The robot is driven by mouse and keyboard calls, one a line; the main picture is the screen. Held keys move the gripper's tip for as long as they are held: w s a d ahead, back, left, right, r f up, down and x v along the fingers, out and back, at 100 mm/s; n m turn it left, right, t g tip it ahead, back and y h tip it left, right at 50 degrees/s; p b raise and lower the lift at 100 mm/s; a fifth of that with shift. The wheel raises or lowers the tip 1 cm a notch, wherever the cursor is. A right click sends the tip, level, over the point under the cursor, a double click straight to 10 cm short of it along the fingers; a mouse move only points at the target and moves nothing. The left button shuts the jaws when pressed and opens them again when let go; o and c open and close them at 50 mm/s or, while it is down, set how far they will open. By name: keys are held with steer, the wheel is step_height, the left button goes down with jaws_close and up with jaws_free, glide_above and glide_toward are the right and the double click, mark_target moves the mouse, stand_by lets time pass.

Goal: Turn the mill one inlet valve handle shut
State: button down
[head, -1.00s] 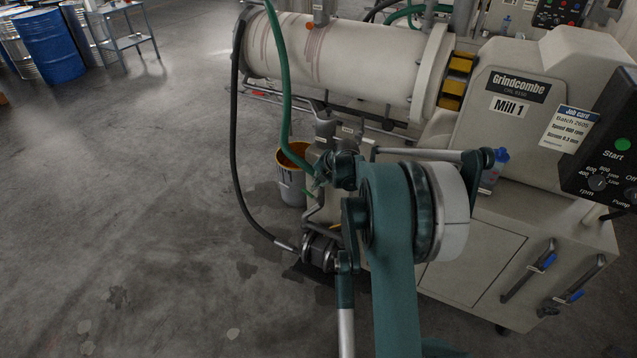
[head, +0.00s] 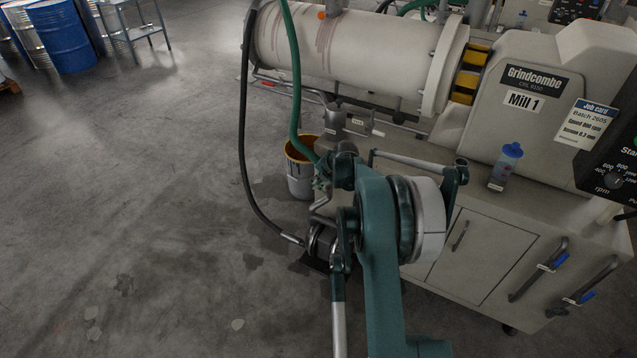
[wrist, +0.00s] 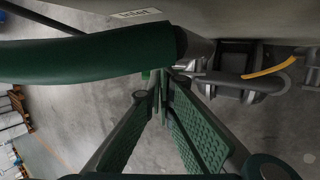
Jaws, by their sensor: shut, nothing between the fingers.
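Mill 1 (head: 520,88) stands at the right with its pale barrel running left. A green hose (head: 294,90) comes down beside the barrel to my gripper (head: 322,187), which is small and partly hidden by my wrist. In the wrist view the hose (wrist: 80,60) ends at a grey metal fitting (wrist: 197,50) under a label reading "Inlet" (wrist: 137,13). My gripper (wrist: 160,82) is shut and empty, its tips just below that fitting. A small green piece shows by the tips; I cannot tell whether it is the valve handle or whether they touch.
A grey bucket (head: 300,180) with a yellow-orange rim stands left of my wrist. A black hose (head: 245,150) hangs to the floor. A bottle (head: 507,165) stands on the mill's cabinet. Blue drums (head: 65,40) are at the far left. Floor at the left is clear.

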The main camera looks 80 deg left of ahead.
steer(key=shift+s+a+f+t+h, duration=0.25)
steer(key=shift+s+t+h, duration=0.1)
steer(key=shift+t+h, duration=0.2)
stand_by(0.6)
steer(key=shift+s+a+f+t+h, duration=0.3)
steer(key=shift+a+t+h, duration=0.05)
steer(key=shift+t+h, duration=0.2)
steer(key=shift+s+a+f, duration=0.35)
steer(key=shift+f, duration=0.25)
steer(key=shift+s+f, duration=0.1)
stand_by(0.4)
steer(key=s+a+p+v, duration=0.1)
steer(key=a+p+v, duration=0.1)
steer(key=v, duration=1.1)
steer(key=shift+s+r, duration=0.3)
steer(key=shift+r, duration=0.4)
steer(key=shift+d, duration=0.2)
